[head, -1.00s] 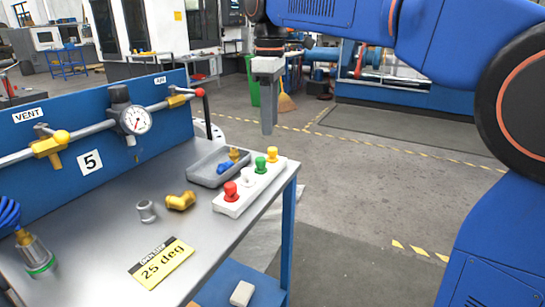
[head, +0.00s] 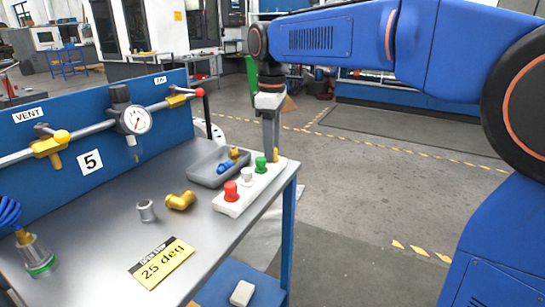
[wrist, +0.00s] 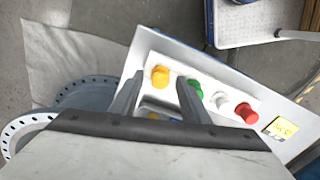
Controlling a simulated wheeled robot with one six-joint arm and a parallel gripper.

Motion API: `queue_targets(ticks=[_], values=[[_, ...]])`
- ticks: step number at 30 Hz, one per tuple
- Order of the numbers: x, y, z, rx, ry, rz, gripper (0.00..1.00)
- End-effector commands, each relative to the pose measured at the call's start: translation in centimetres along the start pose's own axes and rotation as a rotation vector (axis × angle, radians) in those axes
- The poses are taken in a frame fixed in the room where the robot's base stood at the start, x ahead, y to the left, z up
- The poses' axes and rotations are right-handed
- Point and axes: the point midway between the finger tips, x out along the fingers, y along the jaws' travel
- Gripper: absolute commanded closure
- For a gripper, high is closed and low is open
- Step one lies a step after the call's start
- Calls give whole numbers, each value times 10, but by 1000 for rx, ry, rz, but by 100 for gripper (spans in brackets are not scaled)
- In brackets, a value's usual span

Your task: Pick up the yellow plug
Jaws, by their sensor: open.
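The yellow plug (head: 276,155) stands at the far end of a white rack (head: 232,208) near the table's right edge. In the head view it is mostly hidden behind my gripper's fingers. In the wrist view the yellow plug (wrist: 160,76) shows between the two fingertips. My gripper (head: 270,148) points down above the rack's far end, open and empty. In the wrist view its fingers (wrist: 161,84) are spread apart on either side of the plug. I cannot tell how much height separates the tips from the plug.
Green (head: 261,164), white (head: 247,175) and red (head: 231,190) plugs stand in a row on the same rack. A grey tray (head: 205,178) with small fittings lies beside it. A brass elbow (head: 180,201) and a grey fitting (head: 147,211) lie on the table. A pipe panel (head: 90,160) stands behind.

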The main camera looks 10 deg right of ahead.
Motion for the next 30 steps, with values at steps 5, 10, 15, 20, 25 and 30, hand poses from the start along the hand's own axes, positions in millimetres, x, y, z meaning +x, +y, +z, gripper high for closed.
queue_targets(ticks=[5, 10, 15, 20, 25, 30], values=[[0, 0, 0, 0, 0, 0, 86], [0, 0, 0, 0, 0, 0, 100], [0, 0, 0, 0, 0, 0, 100], [-6, 0, 0, 0, 1, 1, 100], [-29, 0, 0, 0, 1, 2, 100], [-61, 0, 0, 0, 2, 2, 100]])
